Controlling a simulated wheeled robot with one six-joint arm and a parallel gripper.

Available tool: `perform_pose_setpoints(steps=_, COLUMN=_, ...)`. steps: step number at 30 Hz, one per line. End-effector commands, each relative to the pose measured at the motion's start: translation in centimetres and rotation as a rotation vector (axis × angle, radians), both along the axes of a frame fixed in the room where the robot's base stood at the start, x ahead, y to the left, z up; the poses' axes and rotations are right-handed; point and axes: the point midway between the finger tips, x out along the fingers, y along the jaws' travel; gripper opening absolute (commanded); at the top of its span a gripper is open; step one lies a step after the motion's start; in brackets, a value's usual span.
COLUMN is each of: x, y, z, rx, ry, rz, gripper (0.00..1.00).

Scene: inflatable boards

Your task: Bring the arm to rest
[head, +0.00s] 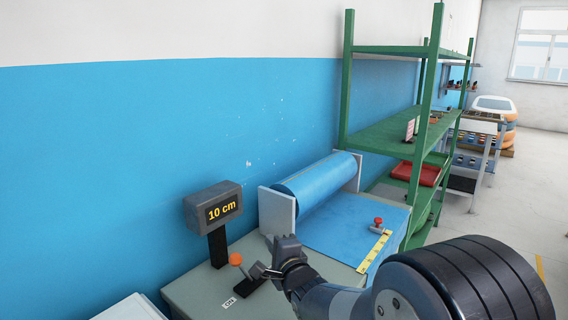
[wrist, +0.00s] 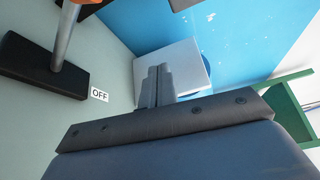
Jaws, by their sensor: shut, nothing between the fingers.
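My gripper (head: 258,270) is in the lower middle of the head view, above the grey-green bench top, at the end of my dark arm reaching in from the lower right. In the wrist view its fingers (wrist: 157,72) are together with nothing between them. A lever with an orange knob (head: 236,259) stands close to the left of the gripper in the head view. The lever's metal rod (wrist: 66,35) and black base (wrist: 40,70) show at the left in the wrist view, apart from the fingers.
A display (head: 213,206) reading "10 cm" stands behind the lever. An "OFF" label (wrist: 99,95) lies by the lever base. A blue roll (head: 314,187) sits between white end plates, with a blue sheet and yellow ruler strip (head: 374,251) in front. A green shelf (head: 395,130) stands behind at right.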

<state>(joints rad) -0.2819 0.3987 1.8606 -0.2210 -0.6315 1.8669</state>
Motion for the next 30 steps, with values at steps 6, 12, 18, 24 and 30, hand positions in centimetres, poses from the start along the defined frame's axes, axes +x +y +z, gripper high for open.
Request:
perform_pose_setpoints(steps=6, x=0.0, y=0.0, z=0.0, rx=0.0, ry=0.0, rz=0.0, gripper=0.0)
perform_pose_setpoints(steps=12, x=-0.1, y=0.1, z=-0.1, rx=-0.012, ry=-0.017, rz=0.001, gripper=0.0)
perform_pose_setpoints(steps=18, x=-0.6, y=0.5, z=-0.1, rx=-0.054, ry=-0.071, rz=0.002, gripper=0.0)
perform_pose_setpoints(steps=24, x=-1.0, y=0.8, z=0.1, rx=-0.104, ry=-0.135, rz=0.001, gripper=0.0)
perform_pose_setpoints(steps=30, x=-1.5, y=1.1, z=0.4, rx=-0.16, ry=-0.207, rz=0.007, gripper=0.0)
